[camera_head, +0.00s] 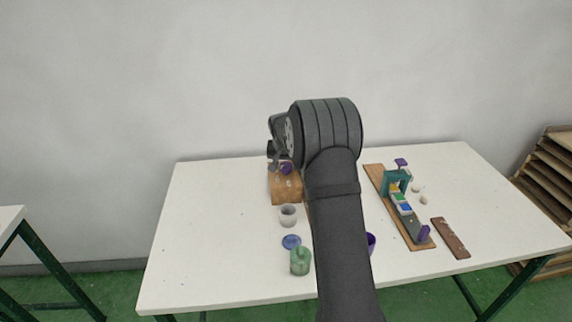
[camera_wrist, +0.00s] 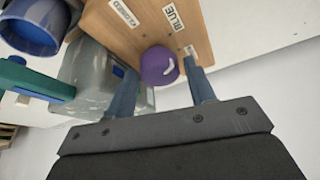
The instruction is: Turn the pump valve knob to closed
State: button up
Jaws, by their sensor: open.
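The purple pump valve knob (camera_wrist: 158,66) sits on a wooden board (camera_wrist: 150,35) and carries a curved white mark on its right side. A "CLOSED" label (camera_wrist: 124,13) is on the board up and left of the knob, and a small label (camera_wrist: 190,51), too small to read, is to its right. My gripper (camera_wrist: 162,82) is open, its two fingers on either side of the knob in the wrist view; I cannot tell whether they touch it. In the head view the knob (camera_head: 287,168) shows beside my gripper (camera_head: 272,156) at the back of the table.
A translucent grey container (camera_wrist: 88,75) stands close left of my gripper, with a blue-filled cup (camera_wrist: 30,38) beyond. A grey cup (camera_head: 288,216), green jar (camera_head: 300,262) and a plank with a teal frame (camera_head: 396,180) stand on the white table.

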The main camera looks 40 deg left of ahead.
jog(key=shift+f, duration=0.2)
jog(key=shift+c, duration=0.2)
jog(key=c, duration=0.7)
jog(key=shift+o, duration=0.3)
jog(key=n+y, duration=0.1)
jog(key=n, duration=0.1)
jog(key=n+g, duration=0.1)
jog(key=n, duration=0.2)
jog(key=shift+w+d+n+y, duration=0.1)
jog(key=shift+w+n+y, duration=0.1)
jog(key=shift+n+y, duration=0.15)
jog(key=n+g, duration=0.1)
jog(key=n, duration=0.2)
jog(key=n+g, duration=0.1)
jog(key=n, duration=0.2)
jog(key=shift+w+g+y, duration=0.15)
jog(key=shift+g+y, duration=0.2)
jog(key=shift+g, duration=0.05)
jog(key=shift+r+n, duration=0.1)
jog(key=shift+n, duration=0.15)
